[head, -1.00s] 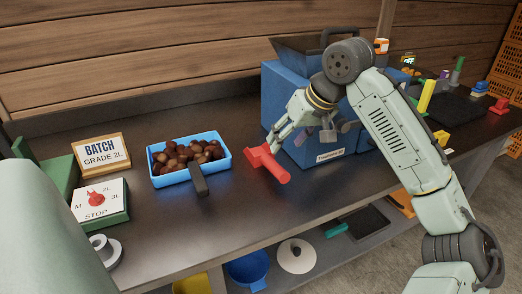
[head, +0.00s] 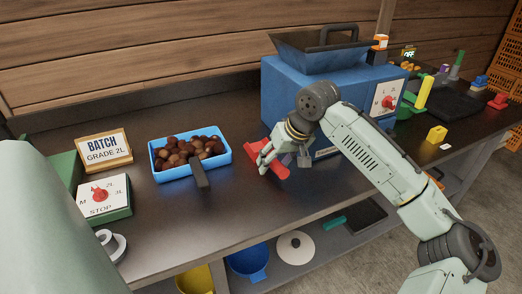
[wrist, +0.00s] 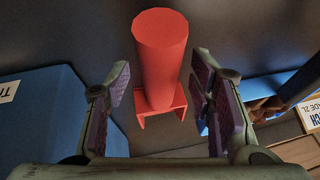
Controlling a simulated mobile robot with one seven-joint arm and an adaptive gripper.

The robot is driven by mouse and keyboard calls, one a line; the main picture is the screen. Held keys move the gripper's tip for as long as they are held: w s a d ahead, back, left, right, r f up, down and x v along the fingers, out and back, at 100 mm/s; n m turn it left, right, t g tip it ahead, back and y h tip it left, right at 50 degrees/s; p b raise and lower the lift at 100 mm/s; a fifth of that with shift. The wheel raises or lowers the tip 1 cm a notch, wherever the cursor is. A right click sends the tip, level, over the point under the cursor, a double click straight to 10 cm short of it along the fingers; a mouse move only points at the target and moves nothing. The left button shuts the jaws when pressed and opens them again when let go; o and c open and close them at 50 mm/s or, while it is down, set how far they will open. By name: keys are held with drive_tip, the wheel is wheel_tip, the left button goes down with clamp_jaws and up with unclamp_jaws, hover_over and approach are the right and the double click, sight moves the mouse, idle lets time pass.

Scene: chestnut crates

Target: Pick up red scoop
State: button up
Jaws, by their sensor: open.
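The red scoop (head: 274,165) lies on the dark bench top in front of the blue machine. In the wrist view its round red handle (wrist: 160,55) points up the picture, and its squared red part (wrist: 162,104) sits lower, between the fingers. My gripper (head: 264,154) is at the scoop, with its open fingers on either side of it. In the wrist view a gap shows between the scoop and each finger of my gripper (wrist: 163,98). In the head view my fingers hide part of the scoop.
The blue machine (head: 300,95) stands right behind my gripper. A blue tray of chestnuts (head: 222,175) with a dark handle is to the left. A batch sign (head: 103,150) and a dial box (head: 103,200) stand further left.

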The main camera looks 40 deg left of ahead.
drive_tip(key=shift+f, duration=0.25)
idle(0.5)
drive_tip(key=shift+c, duration=0.5)
clamp_jaws()
